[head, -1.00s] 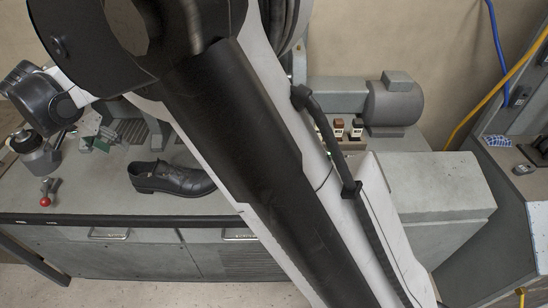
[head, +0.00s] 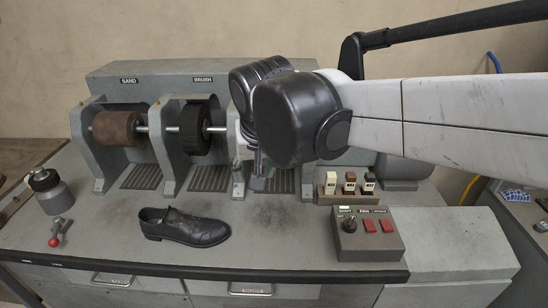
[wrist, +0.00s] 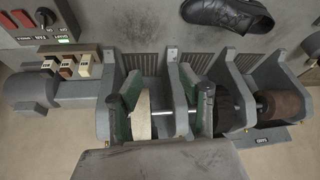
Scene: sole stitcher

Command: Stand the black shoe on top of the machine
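The black shoe (head: 185,226) lies sole down on the bench in front of the machine, toe to the right. It also shows at the top of the wrist view (wrist: 229,13). The grey machine (head: 250,74) stands behind it, with a brown sanding wheel (head: 118,129), a black brush wheel (head: 194,128) and a flat-topped housing (wrist: 175,160). My gripper (head: 257,182) hangs right of and behind the shoe, by the machine's third bay, apart from the shoe. In the wrist view its green-padded fingers (wrist: 157,100) are spread, with a pale wheel showing between them. It is empty.
A control box (head: 358,236) with a knob and red switches sits at the right, with several small blocks (head: 346,188) behind it. A grey bottle (head: 50,192) and a red-knobbed lever (head: 57,233) stand at the left. The bench between shoe and control box is clear.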

